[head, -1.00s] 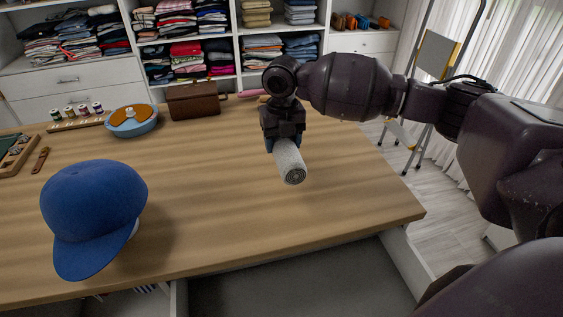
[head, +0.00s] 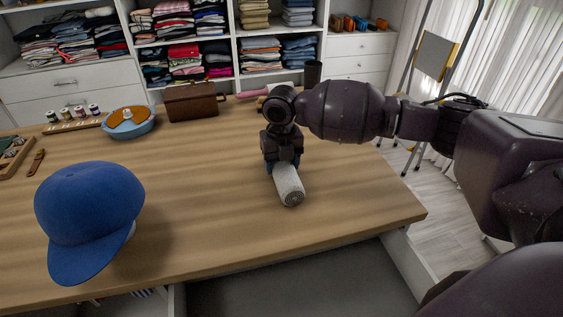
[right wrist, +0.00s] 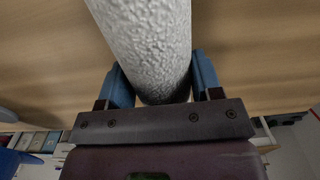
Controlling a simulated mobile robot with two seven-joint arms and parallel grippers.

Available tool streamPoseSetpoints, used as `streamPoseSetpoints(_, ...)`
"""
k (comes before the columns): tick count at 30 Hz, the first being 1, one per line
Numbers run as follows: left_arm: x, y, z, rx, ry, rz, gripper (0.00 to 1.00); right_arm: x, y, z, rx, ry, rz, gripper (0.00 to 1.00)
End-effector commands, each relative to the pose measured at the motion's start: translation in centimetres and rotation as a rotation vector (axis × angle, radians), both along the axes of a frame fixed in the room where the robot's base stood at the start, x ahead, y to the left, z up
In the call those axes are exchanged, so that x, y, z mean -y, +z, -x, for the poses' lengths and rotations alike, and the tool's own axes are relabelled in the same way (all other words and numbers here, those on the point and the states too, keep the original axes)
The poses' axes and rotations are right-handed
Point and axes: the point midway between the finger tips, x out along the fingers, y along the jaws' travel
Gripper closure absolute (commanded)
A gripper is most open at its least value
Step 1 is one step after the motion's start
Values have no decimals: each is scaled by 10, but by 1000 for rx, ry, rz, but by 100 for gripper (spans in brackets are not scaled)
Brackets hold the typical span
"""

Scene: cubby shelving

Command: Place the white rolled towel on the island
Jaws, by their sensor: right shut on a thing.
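The white rolled towel (head: 289,186) is held by my right gripper (head: 284,168), its spiral end facing the front of the island. In the right wrist view the towel (right wrist: 147,40) sits between the two blue fingers (right wrist: 160,85), which are shut on it. The towel is over the wooden island top (head: 215,215), right of its middle; it is low, and I cannot tell whether it touches the wood. My left gripper is not in view.
A blue cap (head: 90,215) lies at the front left of the island. A blue bowl (head: 129,123), a brown case (head: 192,101) and a dark cup (head: 313,73) stand along the back. The wood between cap and towel is clear. A ladder (head: 436,60) stands beyond the right edge.

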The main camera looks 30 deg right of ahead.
Motion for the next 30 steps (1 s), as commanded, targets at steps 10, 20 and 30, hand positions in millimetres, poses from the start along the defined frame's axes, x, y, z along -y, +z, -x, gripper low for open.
streamPoseSetpoints(10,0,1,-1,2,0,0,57,0,-1,0,-1,0,0,15)
streamPoseSetpoints(20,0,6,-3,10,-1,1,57,0,20,0,4,1,0,15)
streamPoseSetpoints(30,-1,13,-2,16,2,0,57,0,86,0,5,1,0,15)
